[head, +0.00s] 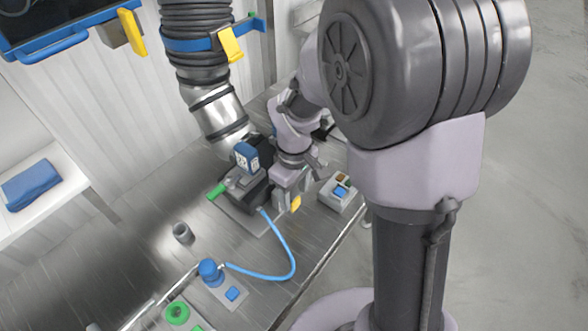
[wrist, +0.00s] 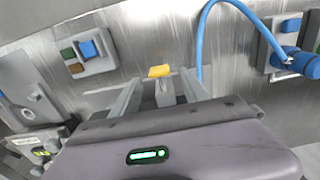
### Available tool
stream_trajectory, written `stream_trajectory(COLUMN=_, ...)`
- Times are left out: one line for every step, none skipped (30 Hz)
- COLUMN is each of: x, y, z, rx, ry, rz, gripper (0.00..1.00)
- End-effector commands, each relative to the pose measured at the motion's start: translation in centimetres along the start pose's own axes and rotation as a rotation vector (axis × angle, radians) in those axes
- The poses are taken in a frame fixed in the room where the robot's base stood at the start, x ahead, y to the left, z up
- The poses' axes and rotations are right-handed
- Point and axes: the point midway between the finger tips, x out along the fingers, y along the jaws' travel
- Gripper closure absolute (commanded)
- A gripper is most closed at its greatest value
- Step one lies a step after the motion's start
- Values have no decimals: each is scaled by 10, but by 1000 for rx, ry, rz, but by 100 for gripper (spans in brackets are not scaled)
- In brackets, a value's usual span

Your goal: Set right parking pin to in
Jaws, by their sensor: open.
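A small yellow-tipped pin (head: 296,203), which looks like the right parking pin, sticks out at the near edge of the steel bench by the dark machine base. My gripper (head: 285,199) is right at it. In the wrist view the yellow tip (wrist: 159,71) with its grey stem shows between the two grey fingers of my gripper (wrist: 160,83). The fingers are open, with a gap on both sides of the stem. I cannot tell how far in the pin sits.
A box with a blue button (head: 340,192) stands right of my gripper. The dark machine with a green handle (head: 216,191) is to the left, under a ribbed duct (head: 195,60). A blue hose (head: 290,255) curves to a blue fitting (head: 210,270). A grey cup (head: 182,232) stands on the bench.

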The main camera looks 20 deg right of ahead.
Motion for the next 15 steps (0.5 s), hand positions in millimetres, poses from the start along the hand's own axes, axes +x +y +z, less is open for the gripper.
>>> stream_trajectory(x=-24, y=1, z=-1, rx=1, ry=5, rz=3, gripper=47)
stream_trajectory(x=-36, y=1, z=-1, rx=-1, ry=6, rz=4, gripper=47)
stream_trajectory(x=-50, y=1, z=-1, rx=-1, ry=5, rz=4, gripper=47)
stream_trajectory(x=-60, y=1, z=-1, rx=0, ry=5, rz=4, gripper=47)
stream_trajectory(x=-70, y=1, z=-1, rx=1, ry=5, rz=3, gripper=47)
stream_trajectory(x=-83, y=1, z=-1, rx=0, ry=5, rz=3, gripper=47)
stream_trajectory(x=-92, y=1, z=-1, rx=-1, ry=5, rz=4, gripper=47)
stream_trajectory(x=-100, y=1, z=-1, rx=-1, ry=4, rz=3, gripper=47)
stream_trajectory(x=-110, y=0, z=-1, rx=0, ry=5, rz=3, gripper=47)
stream_trajectory(x=-117, y=0, z=-1, rx=0, ry=5, rz=3, gripper=47)
stream_trajectory(x=-123, y=0, z=-1, rx=0, ry=4, rz=2, gripper=47)
stream_trajectory(x=-129, y=0, z=0, rx=-1, ry=3, rz=2, gripper=47)
stream_trajectory(x=-133, y=0, z=0, rx=-2, ry=2, rz=2, gripper=47)
stream_trajectory(x=-136, y=0, z=0, rx=-2, ry=3, rz=2, gripper=47)
stream_trajectory(x=-139, y=0, z=0, rx=-1, ry=3, rz=2, gripper=47)
